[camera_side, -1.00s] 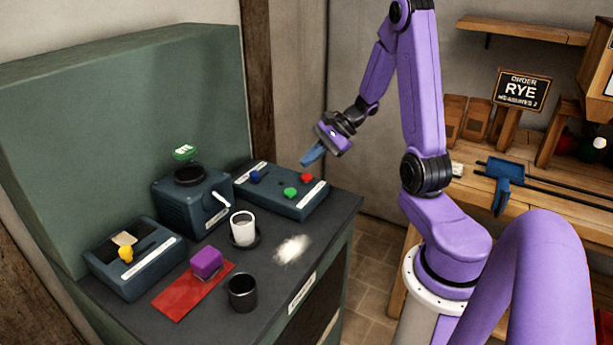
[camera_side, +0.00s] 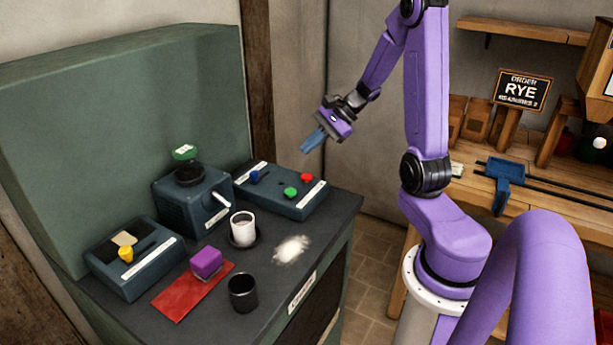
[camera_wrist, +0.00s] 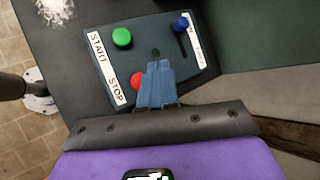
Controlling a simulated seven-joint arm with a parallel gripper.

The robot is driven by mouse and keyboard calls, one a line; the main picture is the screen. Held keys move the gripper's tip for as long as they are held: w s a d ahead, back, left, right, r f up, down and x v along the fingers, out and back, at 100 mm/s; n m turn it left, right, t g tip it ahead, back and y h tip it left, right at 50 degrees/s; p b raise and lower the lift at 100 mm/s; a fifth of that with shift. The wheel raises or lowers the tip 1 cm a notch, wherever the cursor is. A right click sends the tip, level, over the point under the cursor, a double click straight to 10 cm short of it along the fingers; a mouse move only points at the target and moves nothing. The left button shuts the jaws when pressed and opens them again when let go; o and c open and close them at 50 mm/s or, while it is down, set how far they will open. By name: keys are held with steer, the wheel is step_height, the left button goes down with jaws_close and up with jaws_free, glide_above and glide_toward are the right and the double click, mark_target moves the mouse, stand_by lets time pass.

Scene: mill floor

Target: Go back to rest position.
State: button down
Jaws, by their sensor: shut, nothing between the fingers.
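My gripper (camera_side: 313,141) hangs in the air above and behind the right end of the dark bench, with its blue fingers shut and nothing between them. It also shows in the wrist view (camera_wrist: 158,68), where the fingers appear over the control box (camera_wrist: 95,65). That box, in the side view (camera_side: 300,208), has a green button (camera_side: 291,193), a red button (camera_side: 307,177) and a blue knob (camera_side: 257,176). In the wrist view the fingers partly cover the red button (camera_wrist: 138,80). The gripper appears clear of the box.
On the bench stand a grinder (camera_side: 185,203), a white cup (camera_side: 243,229), a black cup (camera_side: 243,292), a purple block (camera_side: 206,264) on a red mat (camera_side: 176,305), a yellow-knobbed box (camera_side: 140,270) and spilled white powder (camera_side: 291,249). A wooden bench (camera_side: 545,215) is at right.

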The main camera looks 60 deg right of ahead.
steer(key=shift+a, duration=0.1)
steer(key=s+a+n+g, duration=0.4)
steer(key=a+n, duration=0.2)
steer(key=a, duration=0.3)
steer(key=s+a+n+g, duration=0.3)
steer(key=s+a+n, duration=0.1)
steer(key=a+n, duration=0.35)
steer(key=s+a+n+h, duration=0.3)
steer(key=s+n, duration=0.4)
steer(key=n, duration=0.2)
steer(key=s+a+r+n+h, duration=0.1)
steer(key=s+a+n+h, duration=0.1)
steer(key=s+n, duration=0.6)
steer(key=shift+a+r+n+h, duration=0.3)
steer(key=shift+a+n+h, duration=0.1)
steer(key=shift+a, duration=0.15)
